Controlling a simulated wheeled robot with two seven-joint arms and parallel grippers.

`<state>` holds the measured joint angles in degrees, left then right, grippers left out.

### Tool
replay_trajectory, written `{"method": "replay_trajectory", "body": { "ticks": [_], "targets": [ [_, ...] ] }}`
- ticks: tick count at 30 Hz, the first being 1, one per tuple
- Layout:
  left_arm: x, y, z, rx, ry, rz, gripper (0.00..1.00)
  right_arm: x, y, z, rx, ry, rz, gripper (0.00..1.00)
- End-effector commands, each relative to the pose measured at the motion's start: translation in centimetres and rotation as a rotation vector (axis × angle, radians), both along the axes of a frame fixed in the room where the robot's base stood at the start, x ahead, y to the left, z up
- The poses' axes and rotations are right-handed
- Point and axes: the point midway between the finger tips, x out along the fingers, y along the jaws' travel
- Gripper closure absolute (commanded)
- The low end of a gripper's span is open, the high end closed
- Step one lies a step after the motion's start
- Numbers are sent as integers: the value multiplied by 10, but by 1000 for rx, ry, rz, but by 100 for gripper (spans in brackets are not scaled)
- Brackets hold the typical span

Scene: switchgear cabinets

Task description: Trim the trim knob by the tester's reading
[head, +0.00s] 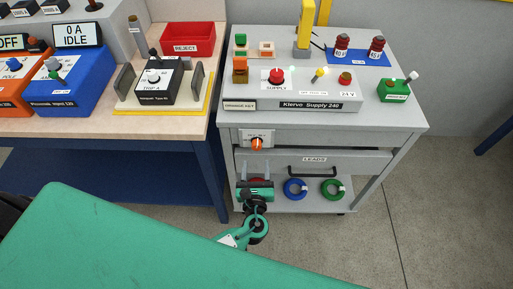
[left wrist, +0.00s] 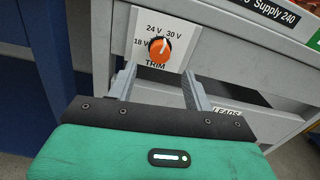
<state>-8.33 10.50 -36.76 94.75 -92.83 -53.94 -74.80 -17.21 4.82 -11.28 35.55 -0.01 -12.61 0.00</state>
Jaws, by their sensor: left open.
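The trim knob (head: 257,143) is orange and sits on a white plate on the front of the grey cabinet. In the left wrist view the knob (left wrist: 159,48) shows a pale pointer mark, with 18 V, 24 V and 30 V printed around it and TRIM below. My left gripper (head: 256,168) is open and empty, just below the knob. Its two grey fingers (left wrist: 158,88) point toward the plate, one each side of the knob's line, apart from it. The tester's display (head: 77,34) on the left bench reads 0 A IDLE. My right gripper is not in view.
The Klervo Supply 240 box (head: 310,90) stands on the cabinet top. A LEADS drawer (head: 315,161) with a black handle is right of my gripper. Blue and green rings (head: 295,189) lie on the lower shelf. A wooden bench (head: 205,110) stands close on the left.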

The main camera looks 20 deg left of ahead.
Motion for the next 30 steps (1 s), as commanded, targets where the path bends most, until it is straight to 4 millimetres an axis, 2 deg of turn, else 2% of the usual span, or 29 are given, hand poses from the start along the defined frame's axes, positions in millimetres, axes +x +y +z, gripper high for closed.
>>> {"method": "replay_trajectory", "body": {
  "ticks": [3,10,15,23,26,30],
  "targets": [
    [26,7,3,2,0,0,48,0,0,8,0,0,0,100],
    [59,16,1,0,1,-1,48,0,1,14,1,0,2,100],
    [68,20,0,-2,2,0,48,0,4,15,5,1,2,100],
    [69,20,-1,-2,1,0,48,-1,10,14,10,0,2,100],
    [69,20,-1,-2,2,0,64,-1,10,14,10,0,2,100],
    [69,20,-1,-2,3,0,92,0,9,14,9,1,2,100]
  ]
}}
